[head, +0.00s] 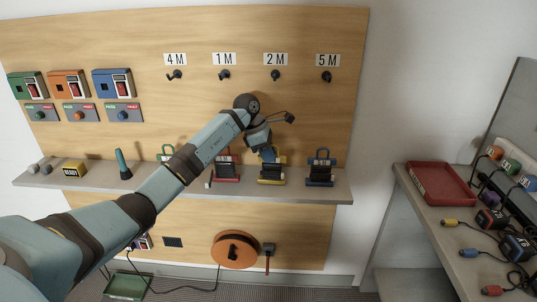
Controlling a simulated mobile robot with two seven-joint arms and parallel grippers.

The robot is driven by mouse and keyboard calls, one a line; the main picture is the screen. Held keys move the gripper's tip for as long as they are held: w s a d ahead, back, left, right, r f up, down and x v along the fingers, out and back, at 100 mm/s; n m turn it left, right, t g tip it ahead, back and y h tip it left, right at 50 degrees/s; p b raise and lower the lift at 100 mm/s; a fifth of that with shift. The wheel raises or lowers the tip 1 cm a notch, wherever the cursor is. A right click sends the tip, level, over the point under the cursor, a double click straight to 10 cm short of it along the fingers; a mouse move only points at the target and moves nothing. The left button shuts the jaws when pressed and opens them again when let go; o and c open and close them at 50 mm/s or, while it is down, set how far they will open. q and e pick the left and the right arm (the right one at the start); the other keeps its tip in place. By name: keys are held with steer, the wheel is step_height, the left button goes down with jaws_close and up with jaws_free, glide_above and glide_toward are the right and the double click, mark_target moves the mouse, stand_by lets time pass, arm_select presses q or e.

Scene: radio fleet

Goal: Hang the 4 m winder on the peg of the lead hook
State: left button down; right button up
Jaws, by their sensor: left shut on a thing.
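The lead hooks are dark pegs on the wooden board; the peg under the 4M label (176,75) is at the left of the row and is bare. Several winders stand on the grey shelf: a green one (166,153) partly hidden by my left arm, a red one (227,170), a yellow one (271,177) and a blue one (321,168). My right gripper is out of view.
Pegs under 1M (224,75), 2M (275,75) and 5M (326,76) are bare. A red tray (441,184) and leads lie on the right bench.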

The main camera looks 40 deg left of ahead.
arm_select(q)
steer(key=shift+f, duration=0.1)
steer(key=c, duration=1.1)
jaws_free()
steer(key=shift+d+f+b, duration=0.1)
steer(key=shift+f+b, duration=0.1)
steer(key=shift+b, duration=0.1)
steer(key=p+v, duration=0.1)
steer(key=v, duration=0.6)
steer(key=shift+s+a+r, duration=0.1)
steer(key=shift+a+r, duration=0.1)
steer(key=shift+r, duration=0.15)
